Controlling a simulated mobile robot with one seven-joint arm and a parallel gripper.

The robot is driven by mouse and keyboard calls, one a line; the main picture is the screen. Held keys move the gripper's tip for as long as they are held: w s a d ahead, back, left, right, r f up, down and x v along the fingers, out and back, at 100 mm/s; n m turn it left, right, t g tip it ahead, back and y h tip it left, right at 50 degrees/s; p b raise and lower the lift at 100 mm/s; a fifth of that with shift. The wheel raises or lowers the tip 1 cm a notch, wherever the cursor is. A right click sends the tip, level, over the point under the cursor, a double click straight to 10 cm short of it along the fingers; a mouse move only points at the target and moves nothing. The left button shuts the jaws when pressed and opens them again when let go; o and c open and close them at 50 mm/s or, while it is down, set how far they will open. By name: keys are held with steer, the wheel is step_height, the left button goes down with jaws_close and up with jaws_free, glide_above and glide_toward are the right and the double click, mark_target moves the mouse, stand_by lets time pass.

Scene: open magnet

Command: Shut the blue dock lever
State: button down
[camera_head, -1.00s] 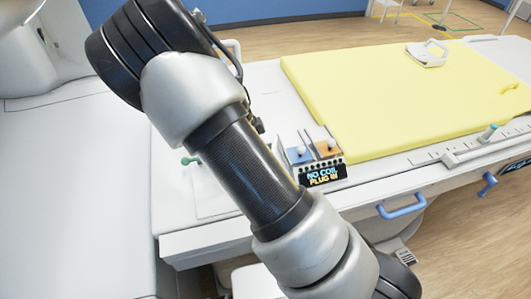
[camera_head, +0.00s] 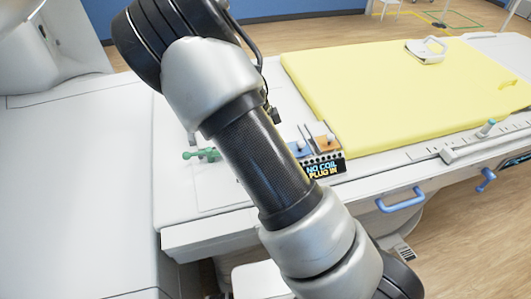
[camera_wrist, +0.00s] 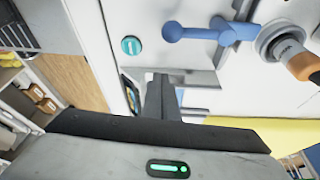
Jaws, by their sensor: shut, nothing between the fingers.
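In the wrist view a blue lever (camera_wrist: 205,32) with a round knob end lies across a white surface. My gripper (camera_wrist: 159,80) is shut and empty. It is below the lever in the picture, apart from it as far as I can tell. In the head view my arm hides the gripper. A blue handle (camera_head: 400,200) shows there on the table's side; I cannot tell whether it is the same lever.
A teal round button (camera_wrist: 131,45) is left of the lever. In the head view a green knobbed handle (camera_head: 200,155) and a "NO COIL PLUG IN" display (camera_head: 323,168) flank my arm. A yellow pad (camera_head: 410,90) covers the table. Another blue handle (camera_head: 487,179) is at the right.

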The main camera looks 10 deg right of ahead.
steer(key=v, duration=0.9)
steer(key=shift+w+a+r, duration=0.2)
steer(key=shift+w+a, duration=0.05)
steer(key=shift+a, duration=0.15)
steer(key=s+d+r+n+t+y+p, duration=0.1)
steer(key=s+r+n+t+y, duration=0.3)
steer(key=s+r+n, duration=1.4)
steer(key=s+r+t, duration=0.1)
steer(key=s, duration=0.4)
steer(key=shift+d+r+n+t, duration=0.25)
steer(key=shift+d+n+t, duration=0.05)
steer(key=shift+t, duration=0.1)
steer(key=shift+s, duration=0.15)
